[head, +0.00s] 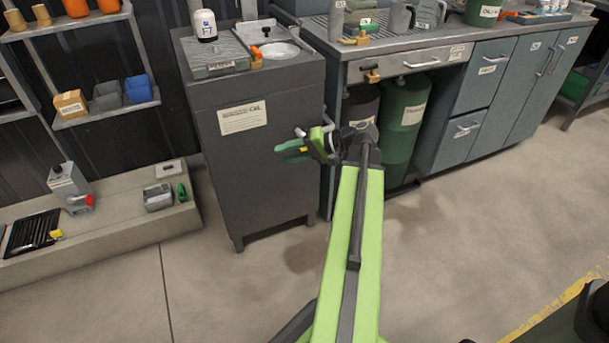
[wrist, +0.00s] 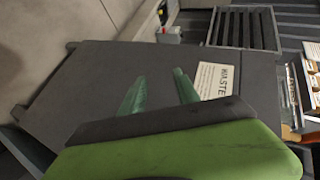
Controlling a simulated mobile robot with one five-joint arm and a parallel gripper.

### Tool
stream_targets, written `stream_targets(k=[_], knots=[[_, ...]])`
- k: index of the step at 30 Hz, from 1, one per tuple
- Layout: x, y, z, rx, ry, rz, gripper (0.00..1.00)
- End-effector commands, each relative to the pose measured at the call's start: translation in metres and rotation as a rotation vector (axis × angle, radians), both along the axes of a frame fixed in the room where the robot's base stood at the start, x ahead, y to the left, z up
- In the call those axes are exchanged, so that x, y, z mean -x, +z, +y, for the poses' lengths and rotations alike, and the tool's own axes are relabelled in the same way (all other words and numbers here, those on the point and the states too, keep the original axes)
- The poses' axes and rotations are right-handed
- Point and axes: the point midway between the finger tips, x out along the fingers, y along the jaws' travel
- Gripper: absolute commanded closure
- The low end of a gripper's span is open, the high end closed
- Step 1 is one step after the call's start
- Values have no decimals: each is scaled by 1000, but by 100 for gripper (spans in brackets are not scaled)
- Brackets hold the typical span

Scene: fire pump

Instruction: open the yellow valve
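A small yellow piece (head: 55,234), which may be the yellow valve, sits at the edge of a black grate (head: 32,232) on the low platform at the left. I cannot tell for sure which is the valve. My gripper (head: 284,149) is in front of the dark cabinet, away from all of these. In the wrist view its two green fingers (wrist: 158,78) are apart with nothing between them.
The dark cabinet (head: 262,165) stands close behind my gripper, with a white label (head: 242,118). The low concrete platform (head: 130,225) carries a grey box with a red knob (head: 72,190). The workbench (head: 425,62) stands at the right. The floor (head: 230,290) in front is clear.

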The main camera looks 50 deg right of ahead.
Motion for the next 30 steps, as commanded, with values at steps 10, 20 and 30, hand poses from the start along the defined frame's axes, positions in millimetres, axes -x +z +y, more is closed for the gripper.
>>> stream_targets(k=[10, 20, 30], knots=[[123, -43, -146, -74, -303, -383, 62], [122, -35, -151, -76, -322, -414, 62], [44, -35, -131, -75, -319, -412, 62]])
